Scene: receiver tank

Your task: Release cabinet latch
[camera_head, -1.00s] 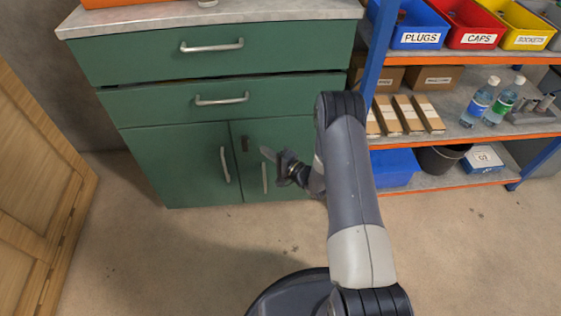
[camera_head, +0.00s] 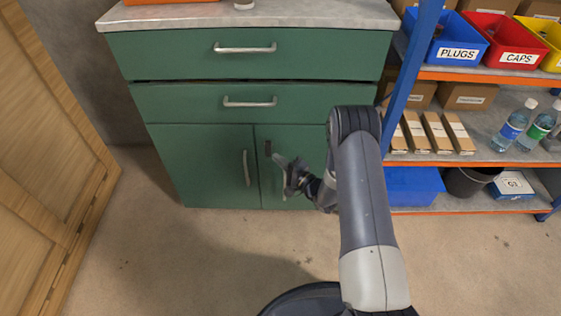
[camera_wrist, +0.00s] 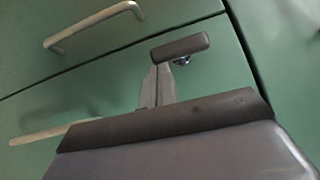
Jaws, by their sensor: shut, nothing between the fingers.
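The green cabinet (camera_head: 218,165) stands ahead, with two drawers above two closed doors. The latch (camera_head: 268,148) is a small dark lever near the top inner corner of the right door. In the wrist view the latch (camera_wrist: 180,48) shows as a dark bar on a round silver base. My gripper (camera_head: 279,160) is shut and empty, just below and right of the latch in the head view. In the wrist view my fingertips (camera_wrist: 158,84) point at the latch and end close beside its bar; I cannot tell if they touch.
The left door handle (camera_head: 246,168) and right door handle (camera_wrist: 50,132) are near my gripper. An orange-edged shelf rack (camera_head: 470,161) with bins and bottles stands right of the cabinet. A wooden structure (camera_head: 45,190) is at the left. The floor in front is clear.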

